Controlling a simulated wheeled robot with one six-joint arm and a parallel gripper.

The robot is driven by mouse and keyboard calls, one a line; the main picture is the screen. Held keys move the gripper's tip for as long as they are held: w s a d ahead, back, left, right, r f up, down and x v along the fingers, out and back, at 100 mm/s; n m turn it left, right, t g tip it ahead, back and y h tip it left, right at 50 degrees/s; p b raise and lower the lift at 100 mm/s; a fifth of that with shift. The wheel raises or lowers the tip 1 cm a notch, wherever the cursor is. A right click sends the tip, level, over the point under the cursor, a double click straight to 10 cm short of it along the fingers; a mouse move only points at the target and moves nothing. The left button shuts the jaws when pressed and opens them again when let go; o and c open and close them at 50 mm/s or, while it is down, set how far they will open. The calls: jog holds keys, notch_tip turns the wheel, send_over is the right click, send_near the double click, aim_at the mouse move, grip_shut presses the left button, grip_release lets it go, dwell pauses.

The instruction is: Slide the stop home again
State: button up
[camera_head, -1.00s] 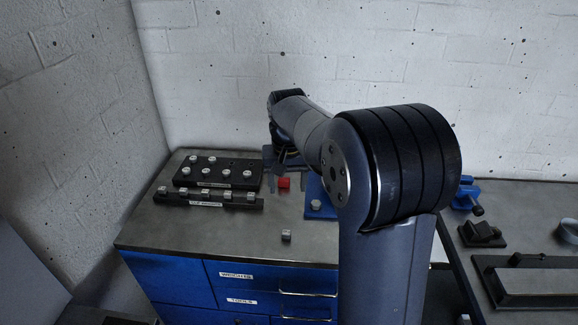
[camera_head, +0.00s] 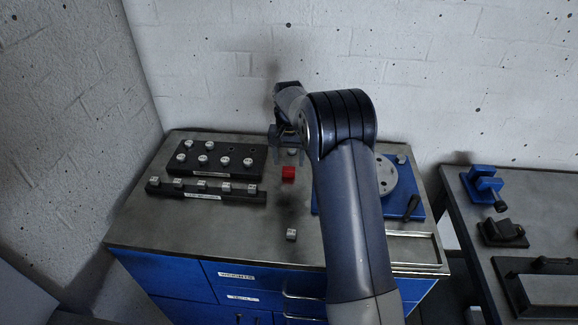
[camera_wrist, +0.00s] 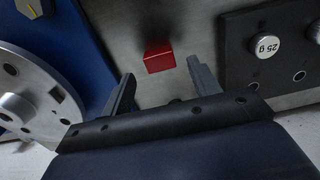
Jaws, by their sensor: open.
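A small red block (camera_head: 289,173) lies on the grey bench top, between the weight racks and the blue rotor stand (camera_head: 415,205). My gripper (camera_head: 290,147) is above the bench just behind the red block. In the wrist view my gripper (camera_wrist: 163,86) is open, with nothing between its fingers. The red block (camera_wrist: 159,57) shows beyond the fingertips, apart from them. The stand's metal rotor disc (camera_wrist: 35,104) is at the left of the wrist view. My arm hides part of the stand and disc in the head view. I cannot tell which part is the stop.
A black rack (camera_head: 215,158) with several weights stands left, with a lower row (camera_head: 205,193) in front. A 25 g weight (camera_wrist: 264,45) shows close to the right finger. A loose small weight (camera_head: 291,235) lies near the bench's front. A second bench (camera_head: 545,212) holds tools at right.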

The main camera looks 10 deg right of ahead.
aim_at(289, 169)
jog(key=shift+f, duration=2.15)
jog(key=shift+c, duration=0.2)
jog(key=shift+s, duration=0.1)
grip_shut()
